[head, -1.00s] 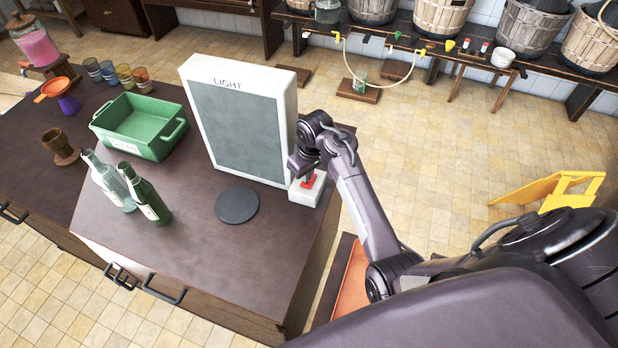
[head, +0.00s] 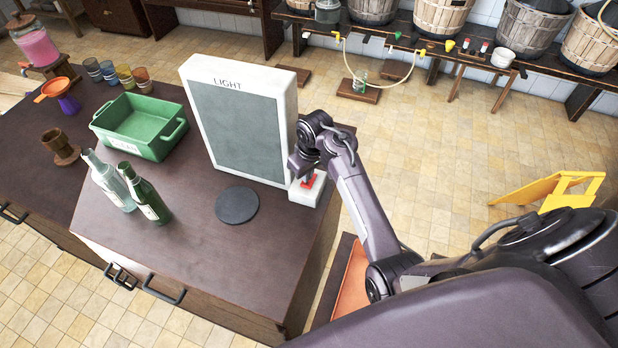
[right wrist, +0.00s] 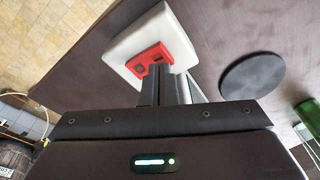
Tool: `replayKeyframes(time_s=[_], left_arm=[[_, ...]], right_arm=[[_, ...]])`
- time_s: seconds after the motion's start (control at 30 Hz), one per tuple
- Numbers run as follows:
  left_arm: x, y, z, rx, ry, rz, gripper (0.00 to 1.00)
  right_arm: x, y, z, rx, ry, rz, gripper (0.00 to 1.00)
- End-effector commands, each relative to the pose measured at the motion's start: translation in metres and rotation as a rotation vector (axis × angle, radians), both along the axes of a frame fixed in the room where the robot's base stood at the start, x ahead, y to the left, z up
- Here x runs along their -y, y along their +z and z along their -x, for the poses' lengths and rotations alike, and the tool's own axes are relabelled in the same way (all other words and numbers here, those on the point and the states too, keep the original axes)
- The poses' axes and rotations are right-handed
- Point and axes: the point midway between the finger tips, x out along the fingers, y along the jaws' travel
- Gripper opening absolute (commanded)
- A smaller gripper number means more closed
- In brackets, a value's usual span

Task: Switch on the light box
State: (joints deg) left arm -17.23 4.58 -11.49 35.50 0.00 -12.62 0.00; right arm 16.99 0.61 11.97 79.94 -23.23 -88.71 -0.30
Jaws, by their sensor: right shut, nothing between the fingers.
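The light box (head: 240,130) stands upright on the dark counter, a white frame marked LIGHT around a grey, unlit panel. A small white switch block with a red rocker switch (head: 308,181) sits at its lower right corner. My right gripper (head: 306,178) is shut and empty, pointing down at the red switch. In the right wrist view, the shut fingertips (right wrist: 163,72) are over the near edge of the red switch (right wrist: 148,60) on the white block (right wrist: 150,40). I cannot tell whether they touch it. My left gripper is not in view.
A dark round disc (head: 237,205) lies on the counter (head: 230,260) in front of the box. Two bottles (head: 145,195) and a green tub (head: 140,125) stand to the left. The counter's right edge is close to the switch.

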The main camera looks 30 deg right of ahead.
Motion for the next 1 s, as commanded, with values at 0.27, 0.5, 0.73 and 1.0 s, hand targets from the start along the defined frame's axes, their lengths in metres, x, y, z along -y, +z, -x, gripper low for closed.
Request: replayKeyframes(time_s=[0.27, 0.5, 0.73, 1.0], left_arm=[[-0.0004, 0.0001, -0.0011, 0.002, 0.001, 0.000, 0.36], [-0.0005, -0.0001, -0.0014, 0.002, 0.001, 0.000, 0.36], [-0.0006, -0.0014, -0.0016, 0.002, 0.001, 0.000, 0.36], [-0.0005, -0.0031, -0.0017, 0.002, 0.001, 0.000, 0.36]], right_arm=[[-0.0001, 0.0000, 0.0000, 0.000, 0.000, 0.000, 0.00], [-0.0001, -0.0003, 0.0001, 0.000, 0.000, 0.000, 0.00], [0.0000, -0.0034, 0.0001, -0.001, 0.000, 0.000, 0.00], [-0.0001, -0.0075, 0.0000, 0.000, 0.000, 0.000, 0.00]])
